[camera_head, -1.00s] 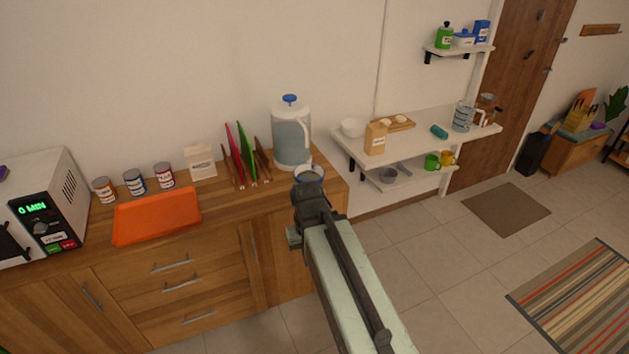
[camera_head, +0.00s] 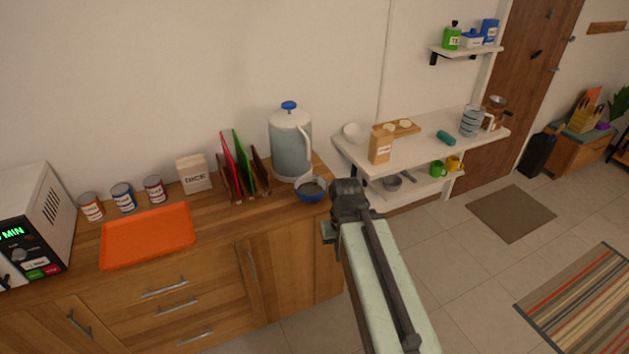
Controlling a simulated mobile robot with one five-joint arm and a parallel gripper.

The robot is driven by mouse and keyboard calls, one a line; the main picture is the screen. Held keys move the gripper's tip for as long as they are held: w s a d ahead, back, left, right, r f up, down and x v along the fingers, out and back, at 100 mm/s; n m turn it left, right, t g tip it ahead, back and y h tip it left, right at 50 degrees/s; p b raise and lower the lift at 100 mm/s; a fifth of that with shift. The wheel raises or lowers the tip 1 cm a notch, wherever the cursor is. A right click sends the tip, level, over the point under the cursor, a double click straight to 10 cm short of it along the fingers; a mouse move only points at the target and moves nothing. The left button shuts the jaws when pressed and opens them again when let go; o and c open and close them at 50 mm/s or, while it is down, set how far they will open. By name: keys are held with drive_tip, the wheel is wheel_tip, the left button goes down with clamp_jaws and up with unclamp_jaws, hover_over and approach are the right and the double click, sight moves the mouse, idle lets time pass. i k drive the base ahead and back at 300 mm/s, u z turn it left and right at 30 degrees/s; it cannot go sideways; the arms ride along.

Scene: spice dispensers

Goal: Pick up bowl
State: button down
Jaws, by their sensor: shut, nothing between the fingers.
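A small blue bowl (camera_head: 311,194) with a dark inside sits on the wooden counter at its right end, in front of the water jug (camera_head: 291,145). A white bowl (camera_head: 354,131) stands on the white shelf table, and a grey bowl (camera_head: 392,183) is on its lower shelf. My gripper (camera_head: 346,187) is just right of the blue bowl in the picture, apart from it, shut and empty. Its fingertips are hard to make out from behind.
An orange tray (camera_head: 147,236), several cans, a rice box (camera_head: 194,174) and a rack with red and green boards (camera_head: 243,170) stand on the counter. A carton (camera_head: 381,146) and a wooden board (camera_head: 402,128) are on the white table.

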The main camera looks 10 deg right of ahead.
sight(309, 187)
drive_tip(key=i, duration=0.7)
drive_tip(key=u, duration=1.7)
drive_tip(key=i, duration=0.3)
drive_tip(key=u, duration=0.5)
